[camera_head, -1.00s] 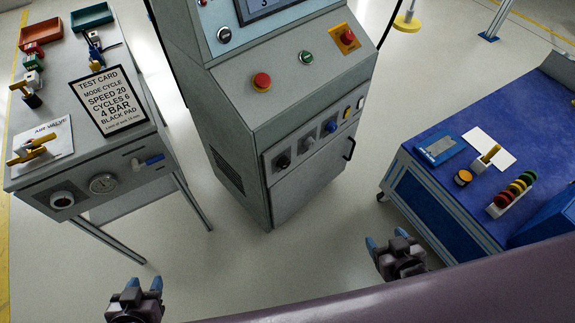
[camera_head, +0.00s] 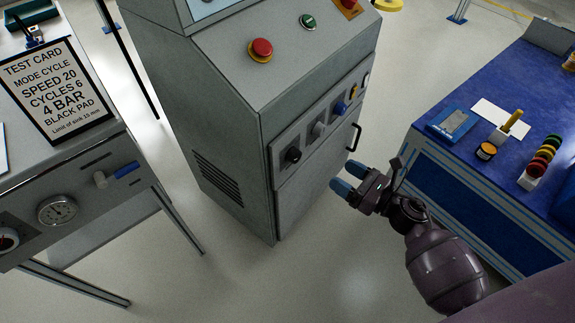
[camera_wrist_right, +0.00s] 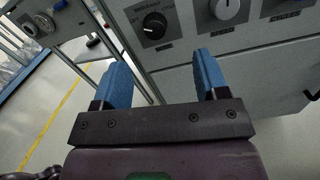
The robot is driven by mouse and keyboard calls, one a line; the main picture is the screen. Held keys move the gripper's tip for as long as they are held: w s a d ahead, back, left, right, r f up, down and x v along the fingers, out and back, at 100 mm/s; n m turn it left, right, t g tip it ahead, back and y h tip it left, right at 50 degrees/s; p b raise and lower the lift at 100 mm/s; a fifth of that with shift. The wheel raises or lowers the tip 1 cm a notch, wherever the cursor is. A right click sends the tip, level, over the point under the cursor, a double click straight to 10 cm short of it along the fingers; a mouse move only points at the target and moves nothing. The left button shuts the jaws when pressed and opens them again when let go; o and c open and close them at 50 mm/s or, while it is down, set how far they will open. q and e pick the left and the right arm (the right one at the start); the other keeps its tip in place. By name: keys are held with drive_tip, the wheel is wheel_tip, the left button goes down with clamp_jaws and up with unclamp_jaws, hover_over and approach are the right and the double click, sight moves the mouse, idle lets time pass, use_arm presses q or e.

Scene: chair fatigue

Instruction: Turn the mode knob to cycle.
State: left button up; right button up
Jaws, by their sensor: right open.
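The grey control cabinet (camera_head: 200,110) stands in the middle of the head view. Its front strip holds a black knob (camera_head: 293,154), a grey knob (camera_head: 318,129) and a blue knob (camera_head: 340,108) in a row. My right gripper (camera_head: 348,179) is open and empty, with blue fingers, in front of the cabinet and below the knobs, touching nothing. It also shows in the wrist view (camera_wrist_right: 162,65). My left gripper is out of view.
A red mushroom button (camera_head: 261,48) and a green button (camera_head: 307,20) are on the sloped top. A door handle (camera_head: 354,137) sticks out below the strip. A test card (camera_head: 55,90) reads "MODE CYCLE". A blue-topped bench (camera_head: 480,85) stands right; floor between is clear.

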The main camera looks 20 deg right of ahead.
sight(298, 158)
drive_tip(key=w+a+n, duration=0.1)
drive_tip(key=w+a, duration=0.1)
drive_tip(key=w, duration=0.1)
drive_tip(key=w+a+f+n, duration=0.1)
drive_tip(key=w+a, duration=0.2)
drive_tip(key=w+a+n+g+y+b, duration=0.1)
drive_tip(key=w+a, duration=0.1)
drive_tip(key=w, duration=0.1)
drive_tip(key=shift+w+a+f, duration=0.3)
drive_tip(key=shift+a+f, duration=0.05)
drive_tip(key=c, duration=0.9)
